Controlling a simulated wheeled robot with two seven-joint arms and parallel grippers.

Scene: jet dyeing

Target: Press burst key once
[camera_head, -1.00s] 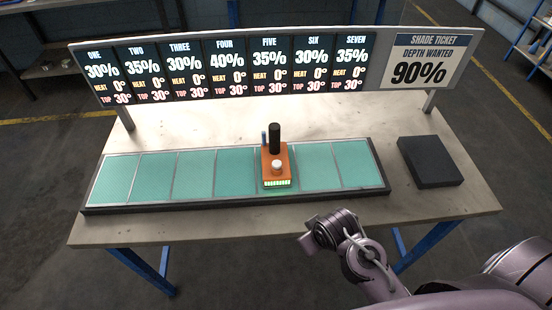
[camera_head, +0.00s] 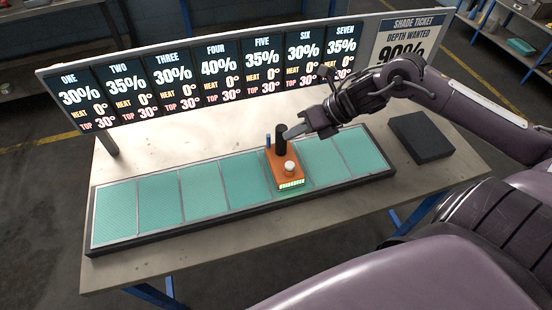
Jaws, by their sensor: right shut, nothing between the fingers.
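An orange device (camera_head: 285,172) sits on the fifth pad of the row of green pads (camera_head: 200,195). It carries a black upright cylinder (camera_head: 280,140), a white round knob (camera_head: 289,167), a thin blue peg (camera_head: 268,141) and a lit green bar (camera_head: 291,184) at its front. No label marks any part as the burst key. My right gripper (camera_head: 291,133) is shut and empty. Its tip is just right of the black cylinder's upper part, above the device; I cannot tell whether they touch. My left gripper is out of view.
A display board (camera_head: 215,75) behind the pads shows columns ONE to SEVEN, with FIVE at 35%, heat 0°. The shade ticket (camera_head: 408,38) at its right is partly hidden by my right arm. A black block (camera_head: 421,136) lies at the table's right.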

